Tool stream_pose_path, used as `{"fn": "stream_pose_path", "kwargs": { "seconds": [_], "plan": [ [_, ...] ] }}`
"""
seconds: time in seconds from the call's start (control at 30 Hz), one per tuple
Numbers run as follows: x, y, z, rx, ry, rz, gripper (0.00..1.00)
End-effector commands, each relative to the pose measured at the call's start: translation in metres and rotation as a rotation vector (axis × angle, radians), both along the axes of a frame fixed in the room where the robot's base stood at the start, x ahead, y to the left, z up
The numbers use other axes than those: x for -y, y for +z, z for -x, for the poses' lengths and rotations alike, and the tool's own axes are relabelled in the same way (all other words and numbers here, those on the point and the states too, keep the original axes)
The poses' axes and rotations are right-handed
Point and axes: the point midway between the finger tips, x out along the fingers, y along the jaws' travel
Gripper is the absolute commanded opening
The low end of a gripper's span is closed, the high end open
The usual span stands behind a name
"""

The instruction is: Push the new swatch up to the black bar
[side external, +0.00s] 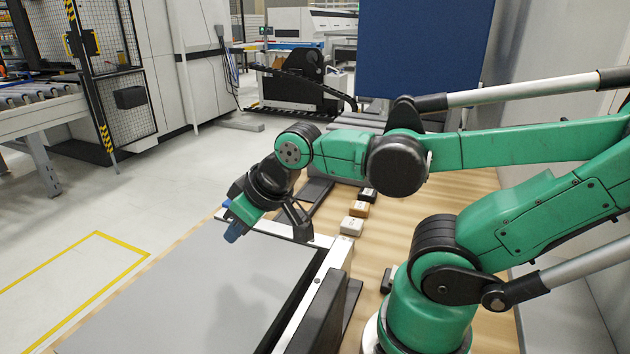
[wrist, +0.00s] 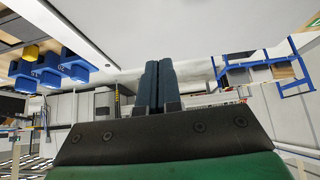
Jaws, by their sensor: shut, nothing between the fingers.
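My gripper (side external: 235,231) has blue fingers and is over the far left part of the grey board, tilted down. In the wrist view my fingers (wrist: 157,85) are together with nothing between them. A row of small blocks lies on the wooden table to the right: a whitish one (side external: 352,226), an orange-brown one (side external: 358,209) and a black one (side external: 367,195). I cannot tell which, if any, is the new swatch. A black bar (side external: 318,312) stands along the white rail at the board's right side. My gripper is apart from the blocks and this bar.
The grey board (side external: 190,290) fills the front left and looks bare. A white rail (side external: 335,255) edges it. A small dark item (side external: 387,279) lies near my base. A dark strip (side external: 318,190) lies behind the gripper. Blue parts (wrist: 48,68) show in the wrist view.

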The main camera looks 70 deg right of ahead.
Motion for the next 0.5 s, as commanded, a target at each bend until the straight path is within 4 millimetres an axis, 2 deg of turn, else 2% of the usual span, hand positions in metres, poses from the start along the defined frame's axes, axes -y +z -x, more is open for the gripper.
{"fn": "stream_pose_path", "kwargs": {
  "seconds": [0.33,0.43,0.5],
  "plan": [
    [0.004,0.0,0.0,-0.01,-0.033,-0.011,0.0],
    [0.022,0.0,-0.002,-0.053,-0.196,-0.065,0.0],
    [0.046,-0.001,-0.001,-0.104,-0.419,-0.134,0.0]
  ]
}}
